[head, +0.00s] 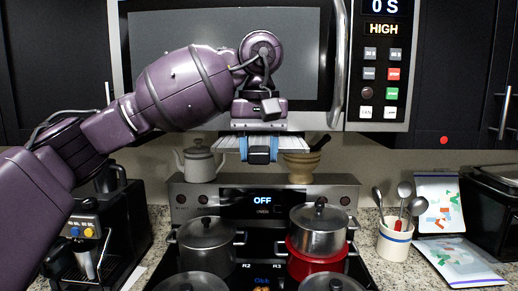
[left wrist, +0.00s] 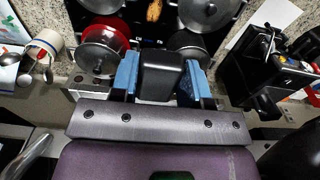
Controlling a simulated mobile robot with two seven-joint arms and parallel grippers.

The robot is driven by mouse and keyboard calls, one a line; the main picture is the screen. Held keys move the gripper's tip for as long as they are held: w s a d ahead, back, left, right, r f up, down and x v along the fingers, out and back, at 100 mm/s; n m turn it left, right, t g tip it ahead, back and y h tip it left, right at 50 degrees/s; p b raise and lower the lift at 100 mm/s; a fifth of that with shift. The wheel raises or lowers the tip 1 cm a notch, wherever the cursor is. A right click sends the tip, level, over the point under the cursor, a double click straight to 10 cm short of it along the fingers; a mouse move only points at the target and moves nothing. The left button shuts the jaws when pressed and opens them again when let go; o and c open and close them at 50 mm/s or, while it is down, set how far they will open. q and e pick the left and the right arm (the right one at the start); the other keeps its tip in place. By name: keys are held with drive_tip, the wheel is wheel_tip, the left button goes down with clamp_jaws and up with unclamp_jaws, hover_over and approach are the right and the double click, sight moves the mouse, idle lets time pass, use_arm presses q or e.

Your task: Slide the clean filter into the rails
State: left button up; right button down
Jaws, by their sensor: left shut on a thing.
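My left gripper (head: 261,152) is just under the microwave's lower edge, its blue fingers side by side. It is shut on a pale, flat, slatted panel, which appears to be the filter (head: 291,146); its ends show on both sides of the gripper in the head view. In the left wrist view the gripper (left wrist: 160,76) has a dark block between its blue fingers; I cannot tell whether this is part of the filter. The rails are hidden under the microwave (head: 225,60), so I cannot tell whether the panel touches them. My right gripper is not in view.
Below stands a stove (head: 262,201) with several pots, including a steel pot (head: 319,232) and a red pot (head: 314,262). A kettle (head: 199,161) and a bowl (head: 301,168) stand behind its panel. A coffee machine (head: 93,235) is left; a utensil crock (head: 395,241) is right.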

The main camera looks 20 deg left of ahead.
sight(260, 146)
use_arm(q)
drive_tip(key=shift+w+a, duration=0.1)
drive_tip(key=shift+w, duration=0.3)
drive_tip(key=shift+w+p, duration=0.3)
drive_tip(key=shift+p, duration=0.15)
drive_tip(key=shift+w+a, duration=0.15)
drive_tip(key=shift+w, duration=0.05)
drive_tip(key=shift+w, duration=0.1)
drive_tip(key=shift+w+a+p, duration=0.2)
drive_tip(key=shift+w+p, duration=0.15)
drive_tip(key=shift+w, duration=0.25)
drive_tip(key=shift+w, duration=0.2)
drive_tip(key=shift+w, duration=0.1)
drive_tip(key=shift+w+a, duration=0.15)
drive_tip(key=shift+w, duration=0.1)
